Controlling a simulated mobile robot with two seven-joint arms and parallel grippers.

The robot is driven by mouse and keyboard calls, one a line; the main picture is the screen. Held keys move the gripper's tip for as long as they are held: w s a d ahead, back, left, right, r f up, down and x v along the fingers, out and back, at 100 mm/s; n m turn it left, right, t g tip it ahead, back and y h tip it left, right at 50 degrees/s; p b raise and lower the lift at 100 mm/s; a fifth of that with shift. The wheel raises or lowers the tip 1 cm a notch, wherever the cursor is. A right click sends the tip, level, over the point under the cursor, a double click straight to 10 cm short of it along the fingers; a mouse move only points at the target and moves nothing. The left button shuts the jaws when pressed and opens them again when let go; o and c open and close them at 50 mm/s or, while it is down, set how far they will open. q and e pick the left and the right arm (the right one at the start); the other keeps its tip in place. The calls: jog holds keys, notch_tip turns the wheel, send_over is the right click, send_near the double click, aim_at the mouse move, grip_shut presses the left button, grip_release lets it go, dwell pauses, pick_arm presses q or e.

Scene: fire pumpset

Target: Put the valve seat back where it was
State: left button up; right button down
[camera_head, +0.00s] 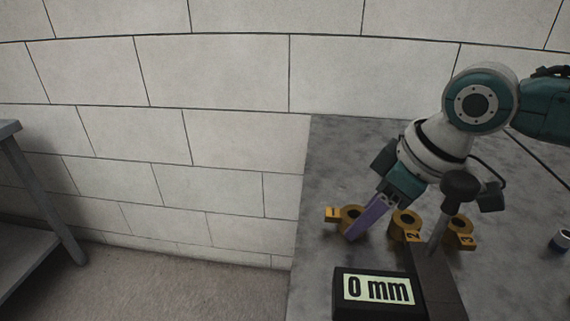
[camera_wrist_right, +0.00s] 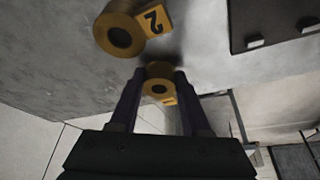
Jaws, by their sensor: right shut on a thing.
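Three brass-yellow ring-shaped valve seats with numbered tags show in the head view: seat 1 (camera_head: 333,214), seat 2 (camera_head: 404,221) and seat 3 (camera_head: 461,230). My right gripper (camera_head: 353,232) points down-left, with its purple fingers at seat 1, near the left edge of the grey table (camera_head: 335,160). In the right wrist view the fingers are shut on seat 1 (camera_wrist_right: 158,87), one on each side. Seat 2 (camera_wrist_right: 121,38) lies beside it, apart from the fingers. Whether seat 1 touches the table is hard to tell. My left gripper is out of view.
A dark gauge with a "0 mm" display (camera_head: 378,288) stands at the front. A post with a black knob (camera_head: 460,185) rises beside it, close to seats 2 and 3. A small cylinder (camera_head: 562,240) is at the right. The table's back left is clear.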

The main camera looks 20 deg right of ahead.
jog(key=shift+f, duration=0.1)
jog(key=shift+c, duration=1.8)
grip_release()
jog(key=p+v, duration=0.2)
jog(key=v, duration=1)
jog(key=shift+p, duration=0.4)
